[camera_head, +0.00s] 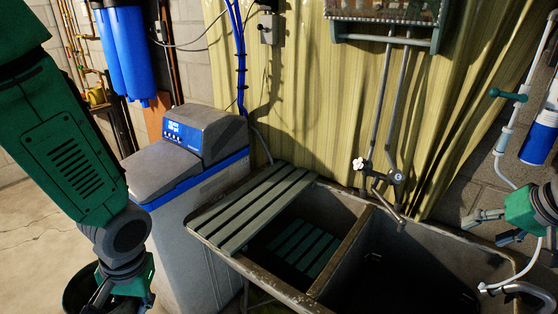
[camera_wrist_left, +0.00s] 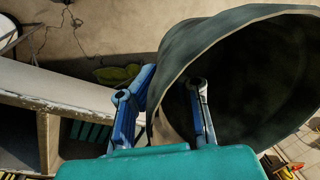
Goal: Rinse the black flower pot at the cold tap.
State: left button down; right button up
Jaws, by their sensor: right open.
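The black flower pot (camera_wrist_left: 240,75) fills the right of the left wrist view, its mouth open toward the camera. My left gripper (camera_wrist_left: 172,80) has one finger outside the pot and one inside, closed on its wall near the rim. In the head view the pot (camera_head: 78,291) shows partly at the bottom left, beside my left gripper (camera_head: 135,300). The tap (camera_head: 385,180) hangs over the sink with a white handle and a dark handle; I cannot tell which is cold. Its spout (camera_head: 400,219) points over the right basin. My right gripper (camera_head: 492,226) is open and empty at the right edge.
The two-basin sink (camera_head: 340,253) has a slatted rack (camera_head: 250,208) across its left basin. The right basin looks clear. A grey water softener (camera_head: 180,160) stands between my left arm and the sink. A blue canister and a hose (camera_head: 500,165) are at right.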

aim_at(396, 176)
jog(key=i, duration=0.95)
